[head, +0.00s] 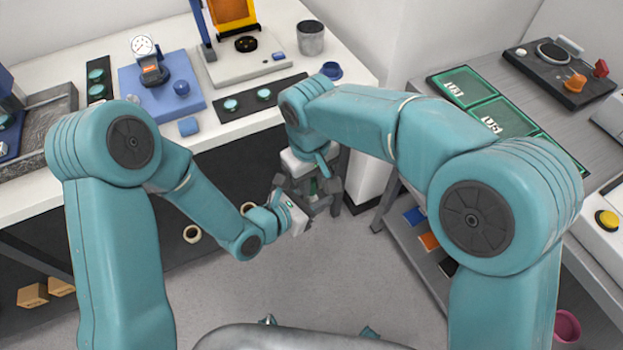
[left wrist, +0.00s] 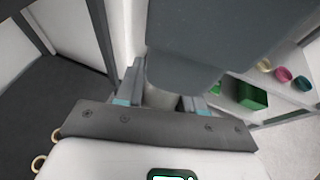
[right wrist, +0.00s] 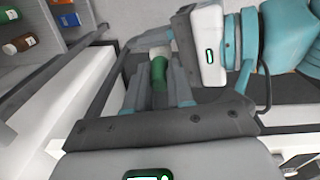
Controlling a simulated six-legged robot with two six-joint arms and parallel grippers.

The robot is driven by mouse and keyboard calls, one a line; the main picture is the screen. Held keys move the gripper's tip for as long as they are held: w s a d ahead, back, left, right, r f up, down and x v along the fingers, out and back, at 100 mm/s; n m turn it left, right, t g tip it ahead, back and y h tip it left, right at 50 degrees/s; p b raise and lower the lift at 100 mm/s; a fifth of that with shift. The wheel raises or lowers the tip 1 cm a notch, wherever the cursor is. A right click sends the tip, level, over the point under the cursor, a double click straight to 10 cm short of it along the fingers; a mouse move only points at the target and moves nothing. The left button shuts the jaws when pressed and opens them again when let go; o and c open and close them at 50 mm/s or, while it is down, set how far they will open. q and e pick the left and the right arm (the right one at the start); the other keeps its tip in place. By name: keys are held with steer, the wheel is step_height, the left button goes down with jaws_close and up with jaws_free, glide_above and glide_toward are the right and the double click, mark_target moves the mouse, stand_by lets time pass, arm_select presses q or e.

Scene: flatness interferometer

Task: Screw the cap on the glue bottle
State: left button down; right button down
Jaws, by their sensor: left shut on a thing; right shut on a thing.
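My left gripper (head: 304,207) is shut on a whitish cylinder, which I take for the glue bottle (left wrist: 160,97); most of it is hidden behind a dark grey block. My right gripper (head: 318,192) is close above it, shut on a green piece, which I take for the cap (right wrist: 158,74). In the right wrist view the green cap stands between the right fingers, in line with the pale bottle (right wrist: 160,50) beyond it. I cannot tell whether the threads are engaged. Both grippers meet in the air in front of the bench.
The white bench (head: 230,122) holds a blue gauge stand (head: 160,85), a metal cup (head: 311,37) and a blue dish (head: 331,70). A grey table (head: 470,165) with green mats stands right, with a low shelf below. Floor between is mostly clear; tape rings hang at the bench front.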

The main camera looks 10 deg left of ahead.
steer(key=shift+s+a+r, duration=0.15)
steer(key=shift+a, duration=0.05)
stand_by(0.4)
steer(key=shift+w+d+f+y, duration=0.2)
steer(key=shift+f+y, duration=0.1)
steer(key=shift+f, duration=0.1)
steer(key=c, duration=1)
jaws_free()
step_height(320, 180, up, 4)
steer(key=shift+r, duration=0.2)
steer(key=shift+r, duration=0.1)
steer(key=shift+c, duration=0.3)
